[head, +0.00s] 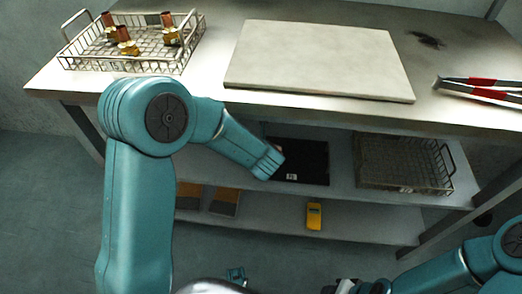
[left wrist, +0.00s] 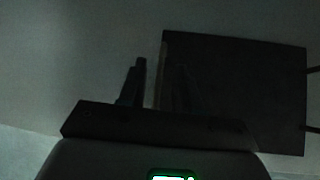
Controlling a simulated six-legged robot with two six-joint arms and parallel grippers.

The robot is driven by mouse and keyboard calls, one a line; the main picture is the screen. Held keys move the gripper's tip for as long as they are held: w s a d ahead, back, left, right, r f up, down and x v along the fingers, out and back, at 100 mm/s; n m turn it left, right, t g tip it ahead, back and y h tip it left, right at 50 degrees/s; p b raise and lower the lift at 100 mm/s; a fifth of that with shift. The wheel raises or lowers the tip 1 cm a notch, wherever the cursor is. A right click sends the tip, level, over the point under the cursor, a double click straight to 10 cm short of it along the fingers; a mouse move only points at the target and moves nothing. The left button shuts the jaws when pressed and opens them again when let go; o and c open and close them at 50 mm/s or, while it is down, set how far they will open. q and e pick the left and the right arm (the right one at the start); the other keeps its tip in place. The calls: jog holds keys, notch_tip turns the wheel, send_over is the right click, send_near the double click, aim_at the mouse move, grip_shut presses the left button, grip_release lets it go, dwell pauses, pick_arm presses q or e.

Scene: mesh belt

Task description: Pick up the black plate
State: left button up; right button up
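The black plate (head: 302,163) lies on the middle shelf under the worktop, with a small white label near its front edge. My left arm reaches to its left side and hides part of it; the left fingers are not visible in the head view. In the dark left wrist view the plate (left wrist: 245,90) fills the right side. My left gripper (left wrist: 160,78) looks open there, one finger left of the plate's pale edge and the other faint against the plate. Contact cannot be told. My right gripper (head: 347,287) is partly in view at the bottom, its fingers unclear.
A wire basket (head: 448,180) stands right of the plate on the same shelf. The worktop holds a pale board (head: 320,60), a wire tray (head: 125,67) with brass fittings, and red-handled tools (head: 490,83). A yellow device (head: 314,217) sits on the lower shelf.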

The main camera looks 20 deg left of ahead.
pick_arm(q)
jog(key=shift+x, duration=0.8)
grip_shut()
dwell(1.0)
